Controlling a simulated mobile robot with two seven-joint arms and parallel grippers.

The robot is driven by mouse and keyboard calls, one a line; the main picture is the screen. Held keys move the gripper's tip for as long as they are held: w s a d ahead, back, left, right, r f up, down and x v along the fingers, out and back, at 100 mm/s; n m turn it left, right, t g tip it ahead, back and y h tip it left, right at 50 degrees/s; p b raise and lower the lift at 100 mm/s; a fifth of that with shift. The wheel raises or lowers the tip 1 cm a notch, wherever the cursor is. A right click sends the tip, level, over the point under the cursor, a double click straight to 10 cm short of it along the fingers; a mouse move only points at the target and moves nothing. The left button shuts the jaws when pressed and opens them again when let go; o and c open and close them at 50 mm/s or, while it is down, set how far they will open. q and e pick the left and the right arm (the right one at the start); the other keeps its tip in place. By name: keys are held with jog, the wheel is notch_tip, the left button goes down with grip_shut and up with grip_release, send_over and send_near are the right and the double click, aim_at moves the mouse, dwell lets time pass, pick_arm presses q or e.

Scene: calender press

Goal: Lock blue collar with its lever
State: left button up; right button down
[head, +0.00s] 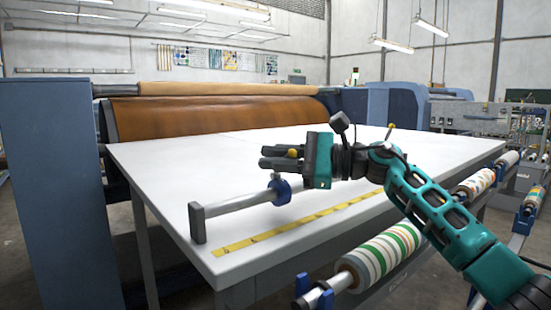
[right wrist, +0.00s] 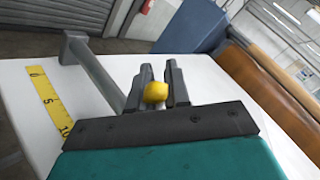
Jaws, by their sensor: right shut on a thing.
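The blue collar (head: 281,190) sits around a grey bar (head: 238,202) above the white table. The bar runs to a grey upright block (head: 197,223) at its near left end. My right gripper (head: 280,156) is above the collar and shut on the yellow knob (head: 293,153) of the lever. In the right wrist view the yellow knob (right wrist: 155,92) shows between the two dark fingers. The lever's stem is hard to make out, and the collar is hidden in that view. My left gripper is in neither view.
A yellow measuring tape (head: 290,230) lies along the near part of the white table (head: 150,160). A second small yellow knob (head: 391,126) shows behind my right arm. Striped rolls (head: 375,255) lie along the table's near edge. A blue cabinet (head: 55,190) stands at left.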

dwell(0.4)
jog(key=f+b, duration=0.1)
jog(key=b, duration=0.1)
jog(key=shift+s+n+y+b, duration=0.1)
jog(key=shift+n+y+b, duration=0.2)
jog(key=shift+b, duration=0.05)
jog(key=shift+s+d+f+y+b, duration=0.15)
jog(key=shift+y+b, duration=0.15)
jog(key=shift+b, duration=0.45)
jog(key=shift+s+n+y, duration=0.1)
jog(key=shift+n+y, duration=0.3)
jog(key=shift+n, duration=0.2)
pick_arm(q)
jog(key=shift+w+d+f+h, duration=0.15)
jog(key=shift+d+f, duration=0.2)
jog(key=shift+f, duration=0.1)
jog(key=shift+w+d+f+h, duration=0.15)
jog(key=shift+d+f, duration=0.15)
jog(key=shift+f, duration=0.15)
pick_arm(e)
jog(key=shift+s+d+n+y, duration=0.2)
jog(key=shift+d+n+y, duration=0.05)
jog(key=shift+n+y, duration=0.4)
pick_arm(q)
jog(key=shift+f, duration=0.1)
